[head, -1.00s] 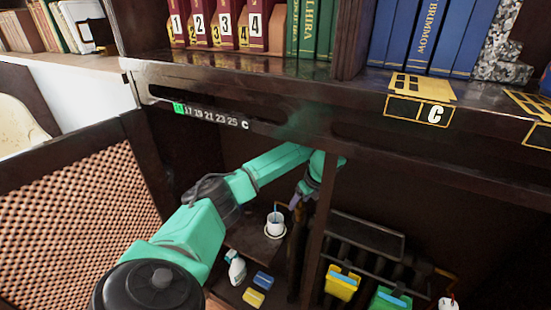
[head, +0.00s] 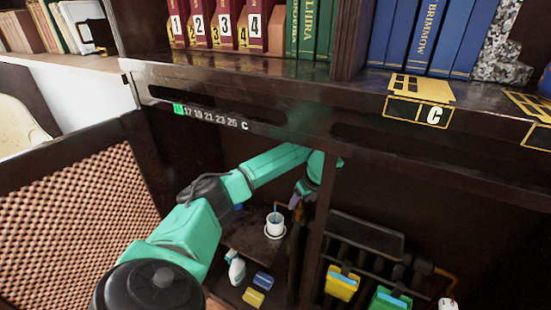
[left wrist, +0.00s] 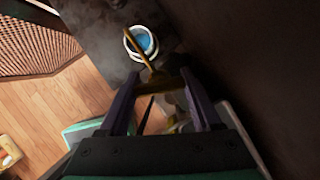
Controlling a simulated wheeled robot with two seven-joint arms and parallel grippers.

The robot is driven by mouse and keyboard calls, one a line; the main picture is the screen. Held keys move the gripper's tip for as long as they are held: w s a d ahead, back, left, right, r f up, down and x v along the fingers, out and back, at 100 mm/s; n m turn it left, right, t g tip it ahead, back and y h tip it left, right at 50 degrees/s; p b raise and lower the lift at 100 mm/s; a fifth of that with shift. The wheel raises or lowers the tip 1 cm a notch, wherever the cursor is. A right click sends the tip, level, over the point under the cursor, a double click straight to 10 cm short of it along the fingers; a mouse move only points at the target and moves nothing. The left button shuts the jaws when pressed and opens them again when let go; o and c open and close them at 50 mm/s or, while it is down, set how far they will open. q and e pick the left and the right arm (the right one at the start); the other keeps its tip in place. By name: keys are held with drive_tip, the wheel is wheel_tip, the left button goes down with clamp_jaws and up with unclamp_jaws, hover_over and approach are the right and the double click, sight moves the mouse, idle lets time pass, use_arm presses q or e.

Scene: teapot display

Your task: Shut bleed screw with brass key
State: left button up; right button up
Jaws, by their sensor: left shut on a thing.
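My left arm reaches into the dark cabinet below the shelf. In the head view my left gripper (head: 294,202) is small and partly hidden beside the upright post. In the left wrist view its two fingers (left wrist: 165,86) close on a dim brass-coloured piece (left wrist: 160,84), apparently the brass key; its shape is hard to make out. A thin brass tube (left wrist: 138,50) runs from near the fingertips to over a white cup (head: 275,230) with blue inside, which also shows in the left wrist view (left wrist: 129,44). I cannot make out the bleed screw. My right gripper is out of view.
A dark post (head: 318,235) stands right of the gripper. Beyond it is a dark ribbed radiator (head: 368,235) with yellow (head: 341,287) and green (head: 388,301) containers in front. A spray bottle (head: 236,269) and sponges (head: 254,298) lie low. A lattice door (head: 75,225) stands open at left.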

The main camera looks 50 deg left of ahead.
use_arm(q)
drive_tip(key=shift+s+a+m+t, duration=0.15)
drive_tip(key=shift+m+t, duration=0.35)
drive_tip(key=shift+m, duration=0.7)
drive_tip(key=shift+m+t+h, duration=0.3)
drive_tip(key=shift+m, duration=0.4)
drive_tip(key=shift+f+m+t+h+b, duration=0.1)
drive_tip(key=shift+m+t+h+b, duration=0.35)
drive_tip(key=shift+m, duration=0.75)
drive_tip(key=shift+m+b, duration=0.35)
drive_tip(key=shift+m, duration=0.65)
drive_tip(key=shift+m+t+h, duration=0.25)
drive_tip(key=shift+m, duration=0.05)
